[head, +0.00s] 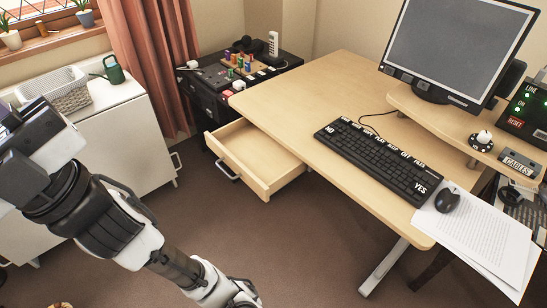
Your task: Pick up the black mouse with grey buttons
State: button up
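A black mouse (447,201) lies on a stack of printed white paper (480,236) at the desk's front right corner, just right of the keyboard. It looks dark all over; any grey on its buttons is too small to tell. My arm (112,222) crosses the lower left of the head view, well away from the mouse. I cannot make out my gripper's fingers in this view.
A black keyboard (378,158) with white labels and a monitor (452,45) stand on the wooden desk (300,100). An open drawer (262,183) juts out at the desk's left. A dark rounded item (511,196) sits right of the paper. Brown carpet (310,245) lies clear in front.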

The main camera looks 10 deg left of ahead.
aim_at(447, 200)
jog(key=l+z, duration=0.55)
jog(key=z, duration=0.15)
